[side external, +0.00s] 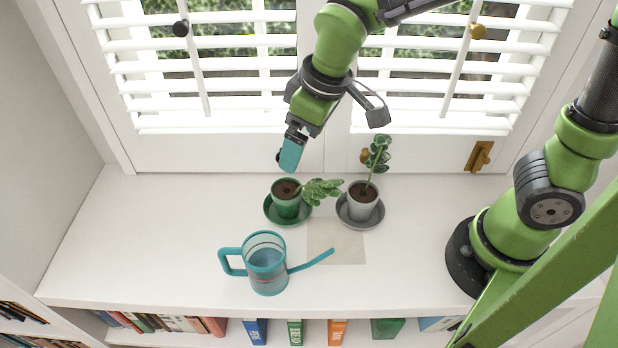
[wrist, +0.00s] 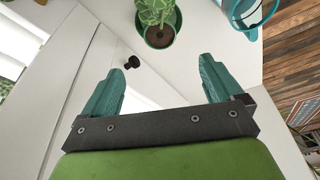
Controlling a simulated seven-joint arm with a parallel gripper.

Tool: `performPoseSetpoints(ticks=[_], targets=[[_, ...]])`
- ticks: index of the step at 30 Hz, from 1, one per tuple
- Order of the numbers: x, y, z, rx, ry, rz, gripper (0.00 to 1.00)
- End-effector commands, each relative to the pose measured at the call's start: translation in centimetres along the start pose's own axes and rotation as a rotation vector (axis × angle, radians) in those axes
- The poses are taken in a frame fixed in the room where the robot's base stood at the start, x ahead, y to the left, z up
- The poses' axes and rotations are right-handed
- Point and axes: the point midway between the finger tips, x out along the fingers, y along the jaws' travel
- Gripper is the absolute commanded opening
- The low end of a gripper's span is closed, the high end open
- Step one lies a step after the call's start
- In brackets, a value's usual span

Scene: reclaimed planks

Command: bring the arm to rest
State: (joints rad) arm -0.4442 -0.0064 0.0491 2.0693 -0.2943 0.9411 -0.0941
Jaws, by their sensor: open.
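My gripper (side external: 290,152) hangs in the air in front of the shutters, above the back of the white sill, close behind the green pot. In the wrist view my gripper (wrist: 168,84) shows two teal fingers spread wide apart with nothing between them. The rest of my green arm reaches up and over from its base at the right of the sill.
A green pot (side external: 287,205) with a leaning plant and a grey pot (side external: 362,206) with an upright plant stand on saucers. A teal watering can (side external: 267,270) stands nearer the front edge, beside a beige square (side external: 343,245). The sill's left side (side external: 140,235) is clear.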

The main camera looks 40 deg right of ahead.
Motion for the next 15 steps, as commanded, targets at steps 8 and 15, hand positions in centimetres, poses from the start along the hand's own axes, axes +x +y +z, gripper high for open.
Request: performPoseSetpoints(ticks=[8, 15], targets=[[-1.9, -0.2, 0.6, 0.029, -0.009, -0.014, 0.93], [-5.1, 3.8, 5.4, 0.332, 0.105, -0.073, 0.93]])
